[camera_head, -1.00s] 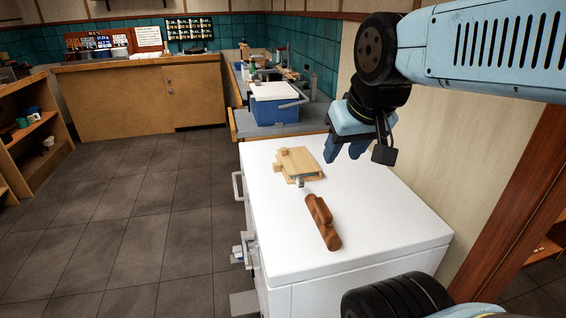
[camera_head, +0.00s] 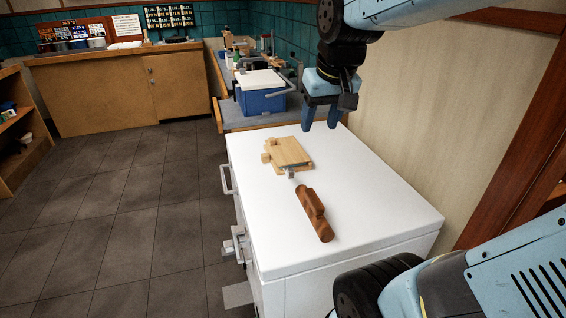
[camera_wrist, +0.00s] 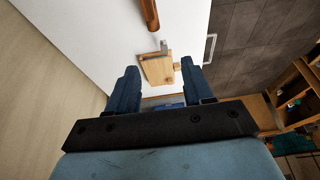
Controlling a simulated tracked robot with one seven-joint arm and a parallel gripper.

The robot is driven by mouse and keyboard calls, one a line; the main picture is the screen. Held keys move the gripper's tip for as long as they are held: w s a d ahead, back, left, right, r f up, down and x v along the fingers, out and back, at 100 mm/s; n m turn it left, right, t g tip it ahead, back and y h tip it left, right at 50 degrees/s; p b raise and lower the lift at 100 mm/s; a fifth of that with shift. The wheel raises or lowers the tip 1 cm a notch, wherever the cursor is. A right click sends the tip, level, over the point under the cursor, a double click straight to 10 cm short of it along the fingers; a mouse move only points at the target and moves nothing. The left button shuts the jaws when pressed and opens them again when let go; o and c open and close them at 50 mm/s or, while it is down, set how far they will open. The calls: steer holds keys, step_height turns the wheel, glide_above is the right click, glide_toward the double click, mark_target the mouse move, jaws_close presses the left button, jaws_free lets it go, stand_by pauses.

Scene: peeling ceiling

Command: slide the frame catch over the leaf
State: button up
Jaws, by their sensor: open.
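A small wooden board assembly, seemingly the leaf in its frame (camera_head: 288,152), lies on the white chest top (camera_head: 365,190). A small wooden block (camera_head: 266,157) sits at its left edge, and a small grey metal piece (camera_head: 290,174) sits at its near edge. I cannot tell which of these is the catch. My gripper (camera_head: 320,125) is open and empty, above the chest top, to the right of and beyond the board. In the wrist view the board (camera_wrist: 157,70) shows between the open fingers (camera_wrist: 160,80), farther off, with the metal piece (camera_wrist: 164,47) beside it.
A brown wooden tool-like piece (camera_head: 314,213) lies on the chest top nearer me. A blue box with a white lid (camera_head: 262,98) stands on the grey counter behind. A beige wall runs along the right. Open tiled floor (camera_head: 130,190) lies to the left.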

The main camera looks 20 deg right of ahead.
steer(key=w+f+g, duration=0.2)
steer(key=w+f, duration=0.1)
steer(key=w, duration=0.6)
steer(key=g, duration=0.2)
glide_above(290, 169)
step_height(290, 169, down, 7)
step_height(290, 169, down, 14)
steer(key=shift+s+r, duration=0.1)
steer(key=shift+r, duration=0.15)
steer(key=shift+c, duration=0.3)
jaws_close()
